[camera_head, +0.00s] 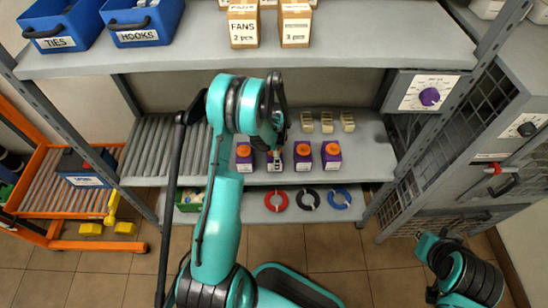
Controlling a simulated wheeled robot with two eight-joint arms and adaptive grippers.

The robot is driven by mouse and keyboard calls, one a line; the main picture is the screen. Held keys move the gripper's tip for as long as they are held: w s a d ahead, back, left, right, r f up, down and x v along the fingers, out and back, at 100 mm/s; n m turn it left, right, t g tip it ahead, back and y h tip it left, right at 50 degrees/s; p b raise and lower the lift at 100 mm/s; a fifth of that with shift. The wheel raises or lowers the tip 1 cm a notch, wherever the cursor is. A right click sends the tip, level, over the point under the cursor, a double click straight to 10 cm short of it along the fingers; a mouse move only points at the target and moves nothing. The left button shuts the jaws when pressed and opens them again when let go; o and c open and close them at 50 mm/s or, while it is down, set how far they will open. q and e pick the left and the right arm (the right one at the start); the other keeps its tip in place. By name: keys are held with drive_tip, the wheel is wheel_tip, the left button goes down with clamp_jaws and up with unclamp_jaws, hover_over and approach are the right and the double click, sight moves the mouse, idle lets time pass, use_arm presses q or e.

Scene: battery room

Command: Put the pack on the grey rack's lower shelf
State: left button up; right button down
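The grey rack has an upper shelf (340,55), a middle shelf (370,150) and a lower shelf (255,208). A dark blue box with a white label (82,168), which looks like a pack, sits on the orange roller cart (40,205) at the left. My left arm reaches over the middle shelf. Its gripper (276,158) points down at a row of purple items with orange tops (303,156) and partly hides one. I cannot tell whether its fingers touch that item or are closed. My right arm shows at the lower right, its fingers not visible.
Blue bins (140,38) and fan boxes (295,30) stand on the upper shelf. Rollers (160,148) cover the middle shelf's left end. Red, black and blue rings (339,198) lie on the lower shelf. Grey cabinets (480,130) stand at the right.

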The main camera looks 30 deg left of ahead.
use_arm(q)
drive_tip(key=shift+r, duration=0.1)
drive_tip(key=o, duration=1.7)
wheel_tip(320, 180, up, 12)
drive_tip(key=p, duration=0.4)
drive_tip(key=shift+p, duration=0.35)
